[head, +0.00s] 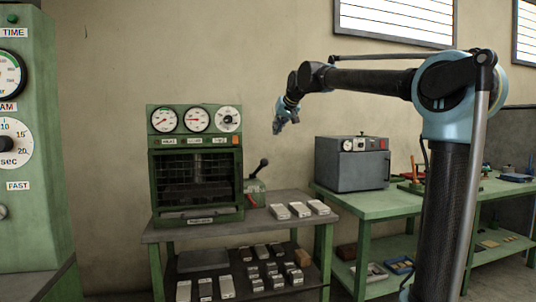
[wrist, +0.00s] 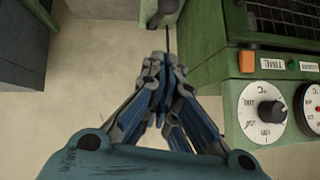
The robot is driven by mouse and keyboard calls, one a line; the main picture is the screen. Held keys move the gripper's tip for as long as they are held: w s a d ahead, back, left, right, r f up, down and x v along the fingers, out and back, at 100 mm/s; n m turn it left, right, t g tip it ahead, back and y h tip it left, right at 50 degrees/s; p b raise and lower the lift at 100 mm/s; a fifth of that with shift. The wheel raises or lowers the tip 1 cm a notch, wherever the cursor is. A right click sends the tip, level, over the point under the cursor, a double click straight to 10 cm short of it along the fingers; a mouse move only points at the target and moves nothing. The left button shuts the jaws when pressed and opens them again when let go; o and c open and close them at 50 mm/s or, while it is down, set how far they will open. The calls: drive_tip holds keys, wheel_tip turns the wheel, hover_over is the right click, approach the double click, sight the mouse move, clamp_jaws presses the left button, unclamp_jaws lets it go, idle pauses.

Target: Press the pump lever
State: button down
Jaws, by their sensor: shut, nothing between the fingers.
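A dark knobbed part, apparently the lever (wrist: 167,8), shows beyond the fingertips at the top edge. The press's dial panel (wrist: 267,110) is at the right.
The press stands on a green-legged table (head: 180,234) with pale blocks (head: 298,210) to the lever's right. A grey oven (head: 352,163) stands on a green bench (head: 385,203) further right. A tall green cabinet (head: 38,200) is at the left.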

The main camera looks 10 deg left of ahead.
idle(0.3)
drive_tip(key=x, duration=0.4)
drive_tip(key=s+f+x, duration=0.1)
drive_tip(key=x, duration=0.7)
drive_tip(key=shift+s+d+f, duration=0.1)
drive_tip(key=shift+s+f, duration=0.05)
drive_tip(key=shift+f, duration=0.6)
drive_tip(key=shift+s, duration=0.1)
